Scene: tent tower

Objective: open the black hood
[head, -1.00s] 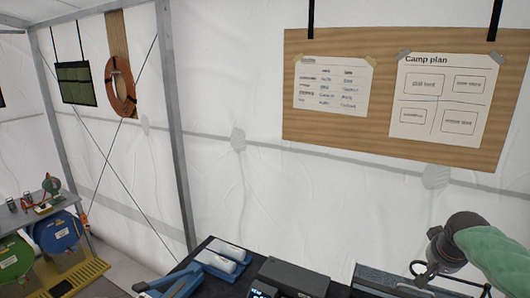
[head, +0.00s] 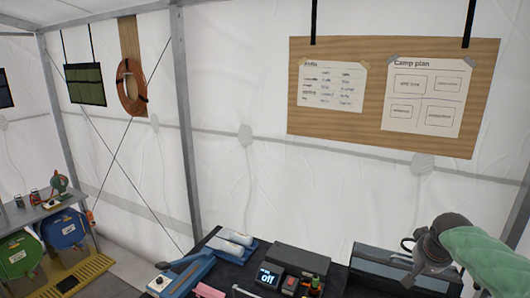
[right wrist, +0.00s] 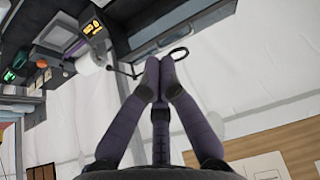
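My right gripper (head: 412,262) comes in from the right, below a green sleeve, over the table's right part. In the right wrist view its two fingers (right wrist: 153,70) meet at their tips. A long dark grey box (head: 362,259) on the table's right may be the black hood, but I cannot tell for sure. It lies beyond the fingertips in the wrist view (right wrist: 205,22). My left gripper is out of view.
The dark table holds a lit "OFF" display (head: 268,279), a grey box (head: 305,262), white rolls on a blue tray (head: 233,243) and a blue lever tool (head: 183,277). A shelf with reels (head: 62,228) stands left. The tent wall is behind.

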